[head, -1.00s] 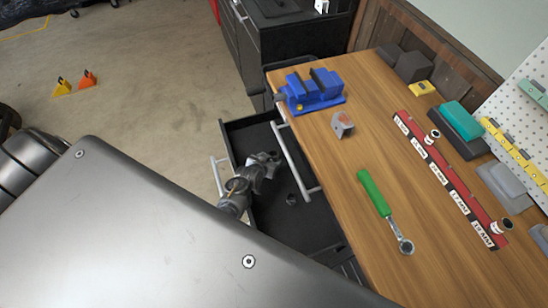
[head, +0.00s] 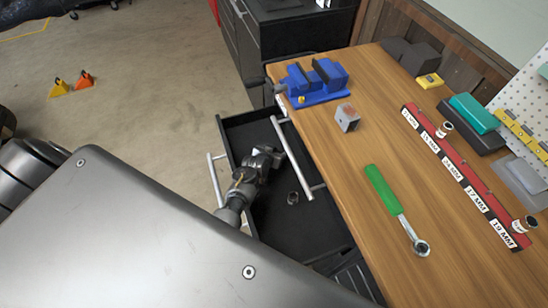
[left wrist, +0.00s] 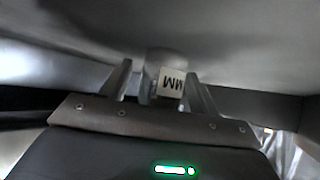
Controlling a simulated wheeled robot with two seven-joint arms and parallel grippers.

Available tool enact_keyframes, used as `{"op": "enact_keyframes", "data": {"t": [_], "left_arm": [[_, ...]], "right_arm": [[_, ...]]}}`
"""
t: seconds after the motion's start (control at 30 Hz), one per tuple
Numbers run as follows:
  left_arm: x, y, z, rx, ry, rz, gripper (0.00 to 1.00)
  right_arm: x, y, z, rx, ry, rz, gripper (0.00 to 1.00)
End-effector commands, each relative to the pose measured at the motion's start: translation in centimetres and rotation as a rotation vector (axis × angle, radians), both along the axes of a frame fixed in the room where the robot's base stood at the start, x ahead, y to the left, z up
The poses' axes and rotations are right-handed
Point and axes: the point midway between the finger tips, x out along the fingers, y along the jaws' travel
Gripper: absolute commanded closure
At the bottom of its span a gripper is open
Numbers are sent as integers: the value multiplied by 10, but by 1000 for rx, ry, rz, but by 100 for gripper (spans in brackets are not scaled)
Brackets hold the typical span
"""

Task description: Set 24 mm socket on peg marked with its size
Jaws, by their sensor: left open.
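A small dark socket (head: 292,198) stands on the floor of the open black drawer (head: 285,222). My left gripper (head: 266,158) is low over the drawer, up and left of that socket in the head view. In the left wrist view its fingers (left wrist: 160,88) are apart, with a grey cylinder bearing a white "MM" label (left wrist: 171,82) showing between them; its number is hidden, and contact is unclear. The red peg rail (head: 463,172) lies on the bench with white size labels; the middle one (head: 451,167) appears to read 24 MM. My right gripper is out of view.
A green-handled ratchet (head: 383,189), a metal block (head: 347,118) and a blue vise (head: 314,84) are on the bench.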

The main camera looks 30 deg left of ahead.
Motion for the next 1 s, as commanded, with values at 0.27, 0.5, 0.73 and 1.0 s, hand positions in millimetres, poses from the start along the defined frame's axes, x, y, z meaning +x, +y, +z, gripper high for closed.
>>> {"op": "enact_keyframes", "data": {"t": [0.27,0.5,0.73,1.0], "left_arm": [[-1,0,1,0,1,0,59],[0,0,1,0,0,0,88],[-1,0,1,0,0,0,89],[-1,-1,16,1,-1,-1,89]], "right_arm": [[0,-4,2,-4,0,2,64],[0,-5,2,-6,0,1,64],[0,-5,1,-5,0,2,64],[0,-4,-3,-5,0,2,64]]}}
